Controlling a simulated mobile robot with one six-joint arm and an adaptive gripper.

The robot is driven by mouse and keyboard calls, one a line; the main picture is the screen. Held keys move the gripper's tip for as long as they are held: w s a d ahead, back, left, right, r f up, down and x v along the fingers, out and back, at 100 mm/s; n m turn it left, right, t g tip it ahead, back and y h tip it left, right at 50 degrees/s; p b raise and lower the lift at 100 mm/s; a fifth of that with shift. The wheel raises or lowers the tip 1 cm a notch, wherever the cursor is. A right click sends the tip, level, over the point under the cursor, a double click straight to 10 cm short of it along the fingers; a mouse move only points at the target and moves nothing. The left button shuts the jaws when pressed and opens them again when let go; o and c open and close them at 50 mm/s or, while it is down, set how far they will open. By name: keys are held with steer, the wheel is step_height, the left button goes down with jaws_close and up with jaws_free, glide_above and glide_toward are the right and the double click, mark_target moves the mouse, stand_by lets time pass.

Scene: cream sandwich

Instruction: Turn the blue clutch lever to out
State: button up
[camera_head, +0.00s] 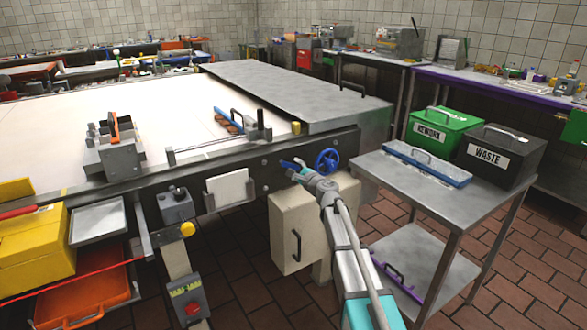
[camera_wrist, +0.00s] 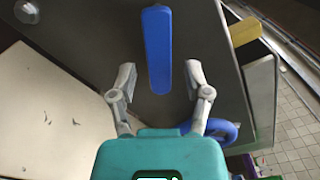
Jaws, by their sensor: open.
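The blue clutch lever (camera_head: 287,165) is on the dark front side of the long machine, left of a blue handwheel (camera_head: 327,160). In the wrist view the lever (camera_wrist: 157,45) is a long blue bar pointing down the picture. My gripper (camera_head: 300,170) is at the lever. In the wrist view my gripper (camera_wrist: 160,77) is open, with the lever's near end appearing between its two fingers and a gap on each side. How far the lever is from the fingers in depth I cannot tell. In the head view the fingers partly cover the lever's mount.
The handwheel also shows close to my right finger in the wrist view (camera_wrist: 221,132). A beige cabinet (camera_head: 297,240) hangs below my gripper. A white card holder (camera_head: 228,188) is to the left.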

steer(key=shift+w+a, duration=0.3)
steer(key=shift+w, duration=0.15)
jaws_close()
